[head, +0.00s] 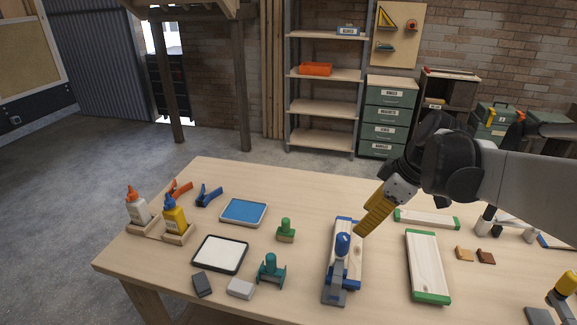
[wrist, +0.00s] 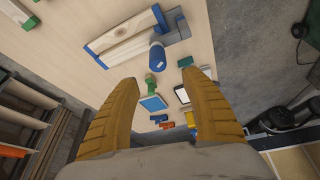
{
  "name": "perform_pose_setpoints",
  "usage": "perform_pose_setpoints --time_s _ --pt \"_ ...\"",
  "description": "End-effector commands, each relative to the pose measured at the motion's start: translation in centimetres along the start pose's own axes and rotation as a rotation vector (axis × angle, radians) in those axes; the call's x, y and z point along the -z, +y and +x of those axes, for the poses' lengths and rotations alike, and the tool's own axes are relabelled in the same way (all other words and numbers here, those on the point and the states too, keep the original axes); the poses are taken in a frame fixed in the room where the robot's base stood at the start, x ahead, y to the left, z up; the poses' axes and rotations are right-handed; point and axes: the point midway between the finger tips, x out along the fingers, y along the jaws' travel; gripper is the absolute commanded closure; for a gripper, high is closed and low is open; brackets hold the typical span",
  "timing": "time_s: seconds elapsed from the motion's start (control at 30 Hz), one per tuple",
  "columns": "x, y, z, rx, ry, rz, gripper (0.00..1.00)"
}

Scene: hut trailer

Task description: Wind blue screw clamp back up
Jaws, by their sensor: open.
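The blue screw clamp (head: 342,245) stands at the front part of a wooden board with blue ends (head: 356,252). Its blue knob is on top, with a grey body and grey foot below. The knob also shows in the wrist view (wrist: 157,57), beyond and between the fingertips, with grey clamp parts beside it. My gripper (head: 364,225) is above and just behind right of the knob, fingers pointing down and left. In the wrist view my gripper (wrist: 159,78) is open and empty, both yellow fingers spread. I see no contact with the knob. The screw is mostly hidden.
A green-ended board (head: 427,266) lies to the right, another (head: 426,219) behind it. A green stamp (head: 286,230), teal clamp-like piece (head: 271,270), white-topped tray (head: 220,254) and blue pad (head: 243,212) are left. A yellow-topped clamp (head: 566,284) stands at the right edge.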

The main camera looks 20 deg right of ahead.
Motion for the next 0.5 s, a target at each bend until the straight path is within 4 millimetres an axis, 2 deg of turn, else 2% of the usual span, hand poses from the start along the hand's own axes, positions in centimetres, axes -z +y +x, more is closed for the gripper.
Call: perform_pose_setpoints --time_s 0.17,0.27,0.37,0.5 --pt "0.1 0.0 0.0 0.001 -0.003 0.011 0.45" --pt "0.5 0.0 0.0 0.01 -0.025 0.094 0.45" --pt "1.1 0.1 0.1 0.017 -0.078 0.284 0.45" --pt "2.3 0.2 0.5 -0.014 -0.187 0.673 0.45"
